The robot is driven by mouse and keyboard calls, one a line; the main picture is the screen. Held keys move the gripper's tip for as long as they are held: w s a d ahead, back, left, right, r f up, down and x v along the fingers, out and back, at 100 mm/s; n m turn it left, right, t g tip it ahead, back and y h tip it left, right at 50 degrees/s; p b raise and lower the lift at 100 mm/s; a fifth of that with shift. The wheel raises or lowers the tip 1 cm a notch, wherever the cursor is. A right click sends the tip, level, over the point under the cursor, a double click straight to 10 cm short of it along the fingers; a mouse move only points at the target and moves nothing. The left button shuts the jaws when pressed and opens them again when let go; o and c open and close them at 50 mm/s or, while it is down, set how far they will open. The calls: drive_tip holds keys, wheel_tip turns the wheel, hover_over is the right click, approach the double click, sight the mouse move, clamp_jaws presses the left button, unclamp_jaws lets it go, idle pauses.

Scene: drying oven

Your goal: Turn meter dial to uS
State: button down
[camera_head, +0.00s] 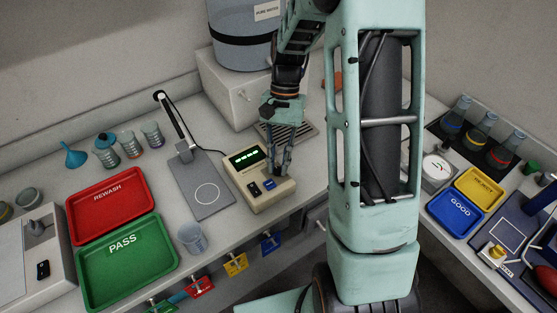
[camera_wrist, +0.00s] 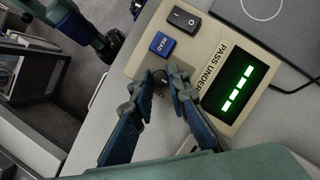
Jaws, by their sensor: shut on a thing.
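The beige meter (camera_head: 260,182) stands on the bench with its green display lit and showing dashes. In the wrist view the meter (camera_wrist: 215,50) shows a blue READ button (camera_wrist: 162,44), a black rocker switch (camera_wrist: 184,18) and the words PASS UNDER beside the display (camera_wrist: 236,88). The dark dial (camera_wrist: 159,83) is between the fingertips, mostly covered by them, so its pointer and markings cannot be read. My gripper (camera_head: 280,172) reaches down onto the meter's right side; in the wrist view my gripper (camera_wrist: 160,80) is shut on the dial.
A grey probe stand (camera_head: 203,190) with a white circle is left of the meter. Red REWASH (camera_head: 108,205) and green PASS (camera_head: 128,250) trays lie further left. A clear beaker (camera_head: 192,238) stands near the front edge. A white box with a water tank (camera_head: 243,35) is behind.

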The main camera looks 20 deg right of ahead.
idle(0.5)
drive_tip(key=c, duration=1.9)
unclamp_jaws()
drive_tip(key=shift+r, duration=0.1)
drive_tip(key=v, duration=1.2)
